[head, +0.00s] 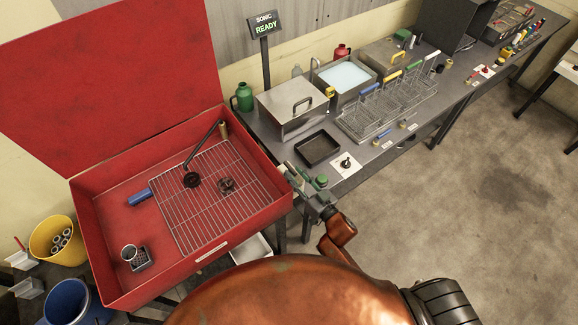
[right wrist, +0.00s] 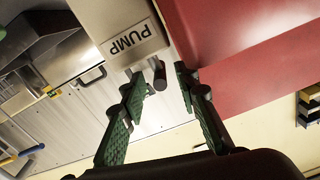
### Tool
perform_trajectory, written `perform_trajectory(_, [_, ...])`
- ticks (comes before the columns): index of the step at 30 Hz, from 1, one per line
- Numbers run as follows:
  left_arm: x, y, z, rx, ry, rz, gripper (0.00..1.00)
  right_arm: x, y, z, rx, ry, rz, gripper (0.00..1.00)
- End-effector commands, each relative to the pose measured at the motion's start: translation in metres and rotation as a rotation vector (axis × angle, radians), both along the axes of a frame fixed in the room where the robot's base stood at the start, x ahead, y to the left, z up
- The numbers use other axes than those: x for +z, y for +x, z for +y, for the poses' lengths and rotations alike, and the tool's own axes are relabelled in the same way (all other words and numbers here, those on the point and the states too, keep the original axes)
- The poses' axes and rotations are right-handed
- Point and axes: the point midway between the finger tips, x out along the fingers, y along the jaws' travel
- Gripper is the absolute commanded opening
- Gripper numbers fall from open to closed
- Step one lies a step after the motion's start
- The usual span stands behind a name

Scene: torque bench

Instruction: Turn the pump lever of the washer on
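The washer (head: 88,225) is a red open-topped cabinet with its lid (head: 110,75) raised, at the left in the head view. In the right wrist view its red side (right wrist: 245,35) shows at the upper right. A light plate marked PUMP (right wrist: 137,38) sits beside it, and the short dark lever (right wrist: 159,76) is just below the plate. My right gripper (head: 290,172) is at the washer's right side. In the right wrist view, its green-padded fingers (right wrist: 160,82) are apart, with the lever between their tips; contact is not clear. My left gripper is not in view.
Inside the washer are a wire rack (head: 215,215), dark round parts and a blue-handled brush (head: 140,197). A grey bench (head: 375,165) with a lidded steel tank (head: 290,110), wire baskets and a black tray (head: 318,149) stands close right. Open floor (head: 470,200) lies farther right.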

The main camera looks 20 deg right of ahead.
Motion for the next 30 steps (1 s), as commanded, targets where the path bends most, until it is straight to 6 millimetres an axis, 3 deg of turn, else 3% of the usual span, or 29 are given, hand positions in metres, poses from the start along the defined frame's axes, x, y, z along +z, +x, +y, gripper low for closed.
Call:
perform_trajectory(7, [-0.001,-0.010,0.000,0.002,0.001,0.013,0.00,0.000,0.032,0.012,0.001,0.000,-0.001,0.29])
perform_trajectory(19, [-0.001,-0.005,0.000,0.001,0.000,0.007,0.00,0.000,0.038,0.015,0.001,0.000,0.001,0.28])
perform_trajectory(30, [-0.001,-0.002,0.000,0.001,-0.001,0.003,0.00,0.000,0.038,0.015,0.001,0.001,0.001,0.03])
